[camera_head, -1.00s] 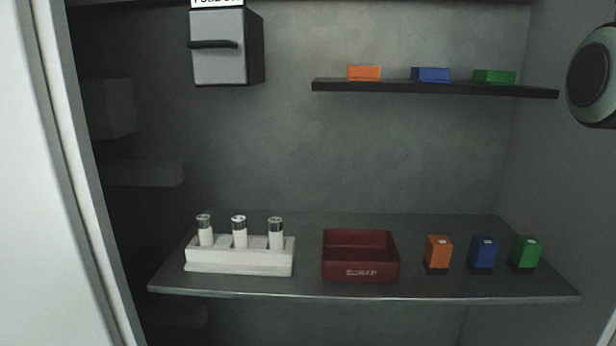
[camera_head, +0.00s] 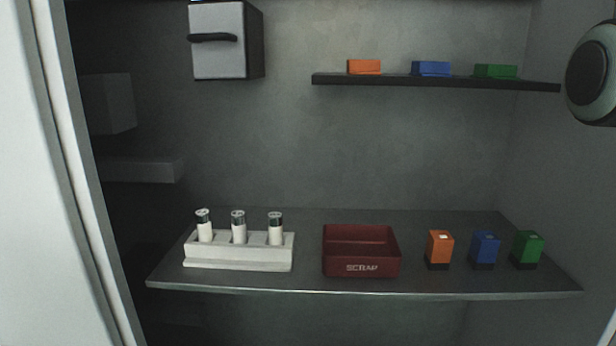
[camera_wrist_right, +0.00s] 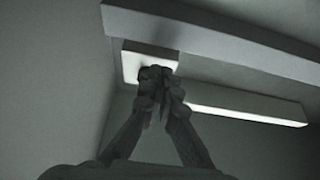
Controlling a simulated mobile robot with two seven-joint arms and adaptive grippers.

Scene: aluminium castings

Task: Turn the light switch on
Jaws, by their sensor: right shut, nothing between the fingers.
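My right gripper (camera_wrist_right: 163,78) shows in the right wrist view with its fingers shut and nothing between them. Its fingertips overlap the lower edge of a small pale rectangular plate (camera_wrist_right: 133,66), which may be the light switch. I cannot tell whether the fingertips touch it, and they hide part of its face. No clear switch shows in the head view. My left gripper is in neither current view.
A long pale ledge (camera_wrist_right: 210,38) and a bright strip (camera_wrist_right: 250,114) lie near the right gripper. The head view shows a fuse box (camera_head: 218,58), a wall shelf (camera_head: 435,84), a white holder (camera_head: 238,264) with fuses, a red scrap bin (camera_head: 360,268) and coloured blocks.

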